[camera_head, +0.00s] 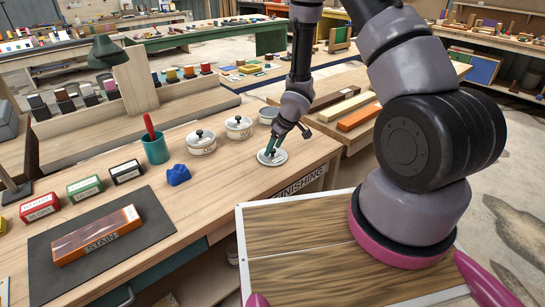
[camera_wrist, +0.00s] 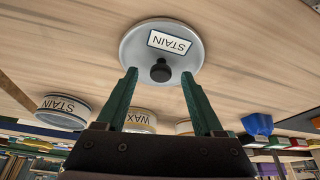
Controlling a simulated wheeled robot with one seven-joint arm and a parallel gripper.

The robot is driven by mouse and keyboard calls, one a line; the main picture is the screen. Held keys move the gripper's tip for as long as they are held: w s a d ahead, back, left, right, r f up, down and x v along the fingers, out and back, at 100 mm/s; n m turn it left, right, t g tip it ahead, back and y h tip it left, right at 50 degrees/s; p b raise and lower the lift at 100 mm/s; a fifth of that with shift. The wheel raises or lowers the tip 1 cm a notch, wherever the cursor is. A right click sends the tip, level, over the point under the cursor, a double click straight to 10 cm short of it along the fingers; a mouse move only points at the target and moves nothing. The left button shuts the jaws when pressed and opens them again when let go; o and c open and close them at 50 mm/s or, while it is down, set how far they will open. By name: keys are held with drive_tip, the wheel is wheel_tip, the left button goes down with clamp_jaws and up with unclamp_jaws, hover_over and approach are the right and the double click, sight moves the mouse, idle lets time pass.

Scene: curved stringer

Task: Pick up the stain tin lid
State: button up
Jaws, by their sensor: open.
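The stain tin lid (camera_head: 279,159) lies flat on the workbench, a pale grey disc with a dark knob. It also shows in the wrist view (camera_wrist: 136,45), with a white STAIN label and a black knob in its middle. My gripper (camera_head: 270,149) is open right over the lid. In the wrist view my gripper (camera_wrist: 159,74) has its green fingers apart, one on each side of the knob; whether they touch it I cannot tell. The tin labelled STAIN (camera_wrist: 62,112) stands nearby; in the head view this tin (camera_head: 268,115) shows no knobbed lid.
Two lidded tins (camera_head: 201,143) (camera_head: 239,127) stand left of the lid. A teal cup (camera_head: 155,149) and blue lump (camera_head: 178,175) lie farther left. Bare bench surrounds the lid.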

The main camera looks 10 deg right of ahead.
drive_tip(key=shift+a+f, duration=0.15)
drive_tip(key=shift+f, duration=0.1)
clamp_jaws()
drive_tip(key=shift+r, duration=0.15)
